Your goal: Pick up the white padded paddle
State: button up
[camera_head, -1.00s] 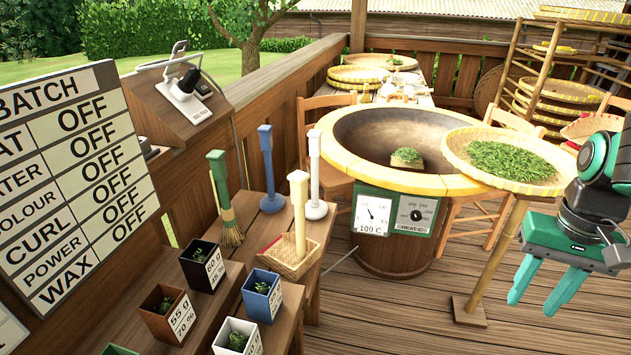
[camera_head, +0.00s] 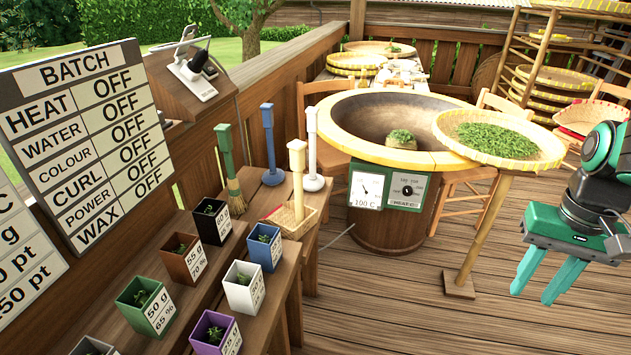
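The white padded paddle (camera_head: 312,145) stands upright on the wooden bench, its white handle up and its round pad down. It is the rightmost of several upright-handled tools there. My gripper (camera_head: 535,290) is at the far right of the view, pointing down, with its two teal fingers spread apart and nothing between them. It is well to the right of the paddle and not touching anything. The roasting pan (camera_head: 345,150) lies between them in the picture.
A similar blue-handled tool (camera_head: 267,140), a green-handled brush (camera_head: 228,165) and a yellow-handled tool (camera_head: 298,180) by a small basket stand close to the paddle. Several leaf pots (camera_head: 243,290) fill the lower bench. A leaf tray (camera_head: 555,150) on a stand is near my gripper.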

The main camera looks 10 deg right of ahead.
aim_at(313, 181)
jog(key=k, duration=0.95)
jog(key=z, duration=0.45)
jog(key=i, duration=0.85)
jog(key=z, duration=0.45)
jog(key=i, duration=1.2)
jog(key=u, duration=0.85)
jog(key=i, duration=0.95)
jog(key=u, duration=0.65)
